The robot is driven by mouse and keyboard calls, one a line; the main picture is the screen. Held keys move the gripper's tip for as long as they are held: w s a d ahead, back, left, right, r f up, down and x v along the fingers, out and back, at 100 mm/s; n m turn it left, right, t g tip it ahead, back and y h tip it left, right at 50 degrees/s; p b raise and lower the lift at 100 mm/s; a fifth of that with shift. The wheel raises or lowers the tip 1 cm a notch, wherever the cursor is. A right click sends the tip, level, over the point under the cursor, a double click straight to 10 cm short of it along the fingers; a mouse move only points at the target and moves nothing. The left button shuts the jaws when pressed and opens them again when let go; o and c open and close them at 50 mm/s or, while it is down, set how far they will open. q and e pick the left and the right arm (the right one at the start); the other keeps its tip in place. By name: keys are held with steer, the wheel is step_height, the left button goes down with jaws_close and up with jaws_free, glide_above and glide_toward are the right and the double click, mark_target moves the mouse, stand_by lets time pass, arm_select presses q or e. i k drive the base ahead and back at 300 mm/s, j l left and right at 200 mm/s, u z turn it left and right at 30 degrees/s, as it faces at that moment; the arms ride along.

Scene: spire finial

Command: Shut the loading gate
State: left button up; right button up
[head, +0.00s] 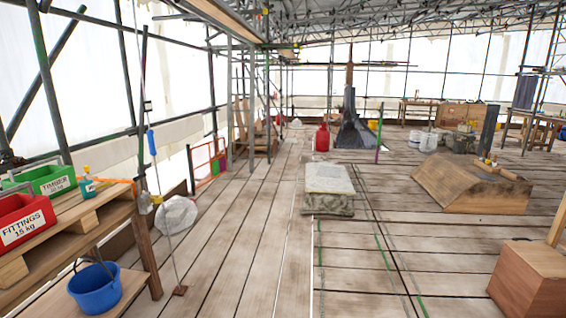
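A small red-framed gate-like panel (207,156), with some green on it, stands at the left edge of the boarded deck, beyond the bench. It looks like the loading gate. It is small and far off, so I cannot tell whether it stands open or shut, and no latch can be made out. Neither of my grippers is in the head view.
A bench (75,222) with a red fittings bin (25,222) and a green timber bin (48,180) is at near left, a blue bucket (95,290) below. A stone slab (328,179) lies mid-deck. Boards (235,215) between bench and slab are mostly clear.

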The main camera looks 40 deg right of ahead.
mark_target(217, 172)
steer(key=z, duration=0.7)
steer(key=i, duration=7.65)
steer(key=i+l, duration=0.15)
steer(key=i, duration=0.35)
steer(key=i+l+u, duration=0.1)
steer(key=i, duration=0.35)
steer(key=i+l, duration=0.15)
steer(key=i, duration=0.35)
steer(key=i+l+u, duration=0.1)
steer(key=i, duration=0.35)
steer(key=i+l, duration=0.3)
steer(key=i, duration=0.2)
steer(key=j+u, duration=0.05)
